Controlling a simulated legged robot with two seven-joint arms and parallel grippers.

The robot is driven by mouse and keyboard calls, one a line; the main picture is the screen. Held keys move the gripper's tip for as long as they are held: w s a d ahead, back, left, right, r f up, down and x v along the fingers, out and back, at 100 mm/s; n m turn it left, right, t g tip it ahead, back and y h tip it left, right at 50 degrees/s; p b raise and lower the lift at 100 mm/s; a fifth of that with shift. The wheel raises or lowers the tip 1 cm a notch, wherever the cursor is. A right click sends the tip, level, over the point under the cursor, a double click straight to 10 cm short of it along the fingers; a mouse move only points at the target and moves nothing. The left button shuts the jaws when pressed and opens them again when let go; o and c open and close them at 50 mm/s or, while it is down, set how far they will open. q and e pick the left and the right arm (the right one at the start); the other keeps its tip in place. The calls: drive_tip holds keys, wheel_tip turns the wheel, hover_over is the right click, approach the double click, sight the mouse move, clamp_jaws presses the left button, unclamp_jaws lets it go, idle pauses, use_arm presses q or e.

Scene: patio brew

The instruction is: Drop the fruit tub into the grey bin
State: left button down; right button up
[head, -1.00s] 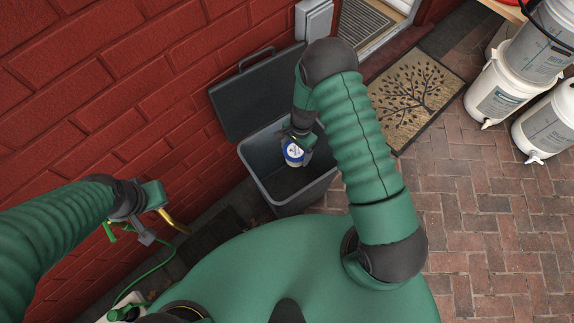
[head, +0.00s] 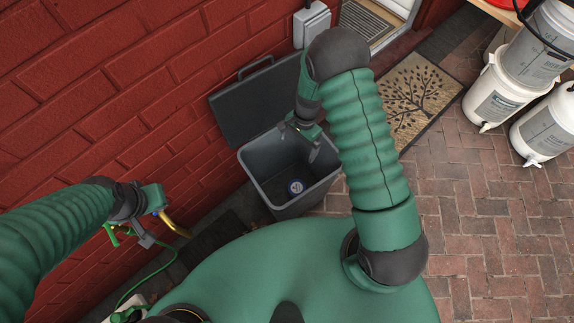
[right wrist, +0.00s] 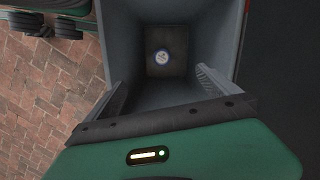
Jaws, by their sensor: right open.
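In the right wrist view the tub (right wrist: 161,57) lies deep in the bin (right wrist: 118,40), apart from my fingers. My right gripper (head: 297,143) is open and empty over the bin's mouth; its two spread fingers also show in the right wrist view (right wrist: 160,88). My left gripper (head: 158,233) is at the lower left by the wall; its jaw state is unclear.
The bin's dark lid (head: 245,100) stands open against the red brick wall (head: 90,80). A doormat (head: 415,95) lies to the right. White buckets (head: 500,92) stand at the far right. The brick paving (head: 490,230) at lower right is clear.

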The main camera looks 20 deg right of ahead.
wheel_tip(320, 180, up, 10)
drive_tip(key=d+p, duration=0.1)
drive_tip(key=p, duration=0.1)
drive_tip(key=shift+w+d+f, duration=0.15)
drive_tip(key=shift+w+f, duration=0.05)
drive_tip(key=shift+r, duration=0.1)
drive_tip(key=s+a+r+n+t+h, duration=0.1)
drive_tip(key=s+a+r+n+t, duration=0.1)
drive_tip(key=s+r+n, duration=0.4)
drive_tip(key=s+a+r+n+t+h, duration=0.1)
drive_tip(key=s+a+r+n, duration=0.2)
drive_tip(key=s+r+n, duration=0.35)
wheel_tip(320, 180, up, 16)
drive_tip(key=w+p, duration=0.1)
drive_tip(key=p, duration=1.4)
drive_tip(key=shift+w+d+r+n, duration=0.25)
drive_tip(key=shift+w+n, duration=0.1)
drive_tip(key=shift+n, duration=0.1)
